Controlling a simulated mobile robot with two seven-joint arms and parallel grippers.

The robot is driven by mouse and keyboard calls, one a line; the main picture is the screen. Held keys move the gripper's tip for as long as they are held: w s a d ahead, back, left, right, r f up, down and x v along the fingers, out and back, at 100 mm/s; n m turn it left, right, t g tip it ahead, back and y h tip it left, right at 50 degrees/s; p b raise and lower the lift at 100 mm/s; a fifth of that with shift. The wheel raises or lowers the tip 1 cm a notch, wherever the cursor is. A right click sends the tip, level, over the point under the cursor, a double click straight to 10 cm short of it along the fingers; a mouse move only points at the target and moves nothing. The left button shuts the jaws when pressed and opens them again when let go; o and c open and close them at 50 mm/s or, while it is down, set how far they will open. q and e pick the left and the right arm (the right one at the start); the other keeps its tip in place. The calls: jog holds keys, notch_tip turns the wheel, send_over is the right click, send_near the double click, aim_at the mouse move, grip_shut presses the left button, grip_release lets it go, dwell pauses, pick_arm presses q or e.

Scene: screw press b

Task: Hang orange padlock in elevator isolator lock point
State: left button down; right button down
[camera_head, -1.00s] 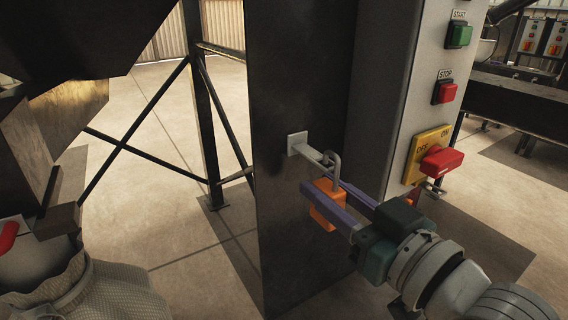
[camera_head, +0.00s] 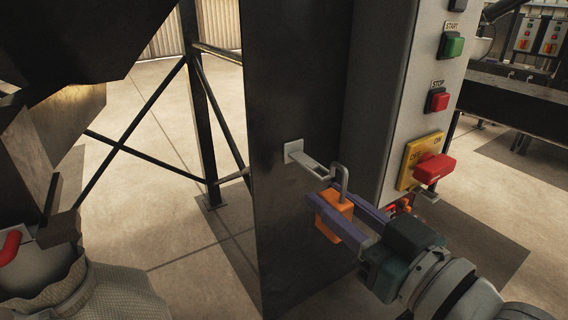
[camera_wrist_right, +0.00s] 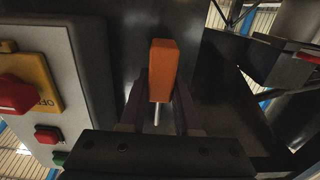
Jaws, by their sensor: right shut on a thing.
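The orange padlock (camera_head: 335,214) has a grey shackle pointing up in the head view. My right gripper (camera_head: 330,203) is shut on its body with purple fingers on both sides. The shackle is at the free end of a grey bracket (camera_head: 312,165) on the dark column; I cannot tell whether they touch. The isolator is a yellow plate (camera_head: 419,160) with a red handle (camera_head: 434,169), to the right of the padlock. A small metal tab (camera_head: 428,194) shows below the handle. In the right wrist view the padlock (camera_wrist_right: 162,70) is between the fingers. My left gripper is not seen.
The grey control box carries a green START button (camera_head: 452,45) and a red STOP button (camera_head: 437,101) above the isolator. A small red and orange thing (camera_head: 399,207) below it is partly hidden by my gripper. The dark column (camera_head: 300,80) stands left of the box.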

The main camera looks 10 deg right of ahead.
aim_at(347, 213)
jog(key=shift+s+d, duration=0.2)
jog(key=shift+s, duration=0.3)
jog(key=shift+s+d+r+p, duration=0.1)
jog(key=shift+s+d+p, duration=0.05)
jog(key=shift+s+p, duration=0.35)
jog(key=shift+p+v, duration=0.45)
jog(key=shift+v, duration=0.65)
